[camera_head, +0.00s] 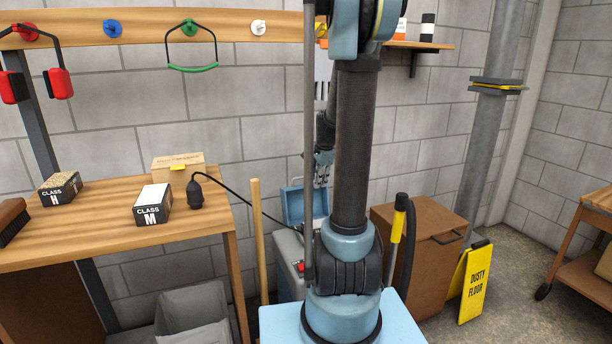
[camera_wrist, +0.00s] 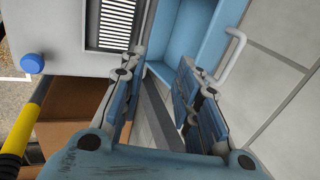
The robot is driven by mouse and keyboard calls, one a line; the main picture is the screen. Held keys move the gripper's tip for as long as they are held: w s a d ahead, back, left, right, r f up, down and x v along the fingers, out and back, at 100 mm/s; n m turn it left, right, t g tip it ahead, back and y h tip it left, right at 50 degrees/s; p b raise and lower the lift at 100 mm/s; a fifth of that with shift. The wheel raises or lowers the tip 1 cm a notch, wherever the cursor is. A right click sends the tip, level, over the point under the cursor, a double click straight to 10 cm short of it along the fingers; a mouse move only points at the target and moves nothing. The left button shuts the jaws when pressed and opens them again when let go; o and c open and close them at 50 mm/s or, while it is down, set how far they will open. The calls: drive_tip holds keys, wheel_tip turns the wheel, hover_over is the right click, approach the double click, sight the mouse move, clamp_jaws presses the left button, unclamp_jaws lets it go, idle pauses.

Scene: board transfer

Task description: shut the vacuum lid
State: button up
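The vacuum (camera_head: 289,250) is a grey body standing on the floor behind my base, partly hidden by my arm. Its blue lid (camera_head: 292,206) stands raised, tilted up from the top of the body. In the wrist view the blue lid (camera_wrist: 187,32) shows its hollow side and a pale handle (camera_wrist: 235,48) on its edge. The grey body (camera_wrist: 60,30) with a slatted vent lies left of it. My gripper (camera_wrist: 164,68) is open and empty, its fingers apart near the lid. It also shows in the head view (camera_head: 322,172), beside the lid. I cannot tell whether it touches.
A wooden bench (camera_head: 105,225) stands at left, with boxes and a black bulb on a cable. A broom-like pole (camera_head: 257,240) stands left of the vacuum. A brown bin (camera_head: 420,250), a yellow-handled hose (camera_head: 397,225) and a yellow floor sign (camera_head: 474,285) are at right. The wall is close behind.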

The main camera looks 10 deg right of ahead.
drive_tip(key=w, duration=0.1)
hover_over(306, 185)
drive_tip(key=shift+w+d+f, duration=0.1)
drive_tip(key=shift+d+f, duration=0.05)
drive_tip(key=shift+f, duration=0.55)
drive_tip(key=shift+x, duration=0.95)
clamp_jaws()
